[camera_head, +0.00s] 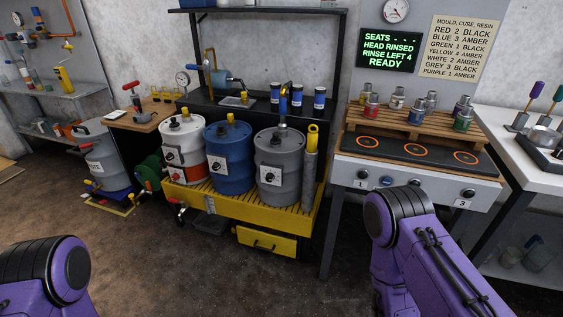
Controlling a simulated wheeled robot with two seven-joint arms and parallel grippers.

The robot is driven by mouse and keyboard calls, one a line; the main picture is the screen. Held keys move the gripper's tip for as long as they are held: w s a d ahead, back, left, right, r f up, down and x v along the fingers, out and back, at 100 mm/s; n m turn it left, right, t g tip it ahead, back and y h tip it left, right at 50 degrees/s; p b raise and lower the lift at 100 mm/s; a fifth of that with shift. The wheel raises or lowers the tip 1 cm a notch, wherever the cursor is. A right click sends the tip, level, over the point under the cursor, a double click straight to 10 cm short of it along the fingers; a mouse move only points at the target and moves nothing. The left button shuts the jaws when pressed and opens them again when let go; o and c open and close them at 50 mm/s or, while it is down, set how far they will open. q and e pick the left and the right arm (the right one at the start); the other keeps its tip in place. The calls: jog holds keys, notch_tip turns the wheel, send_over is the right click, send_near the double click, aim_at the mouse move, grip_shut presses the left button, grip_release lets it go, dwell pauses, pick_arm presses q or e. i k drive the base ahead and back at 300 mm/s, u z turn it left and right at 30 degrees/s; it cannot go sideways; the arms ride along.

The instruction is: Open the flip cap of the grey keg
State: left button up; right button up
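The grey keg (279,170) stands upright on the yellow slatted platform (228,204), at the right end of a row of three kegs. It has a white label with a dark mark on its front and dark fittings on its top. Whether its flip cap is open or shut is too small to tell. Neither gripper is in view. Only purple links of my arms show, at the bottom left and bottom right, well in front of the keg.
A blue keg (229,165) and a white and orange keg (183,151) stand left of the grey one. A grey cylinder with a yellow top (310,166) stands close at its right. The hotplate bench (413,175) is farther right.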

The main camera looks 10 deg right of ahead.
aim_at(276, 140)
jog(key=u, duration=1.05)
jog(key=i, duration=2.6)
jog(key=z, duration=1.8)
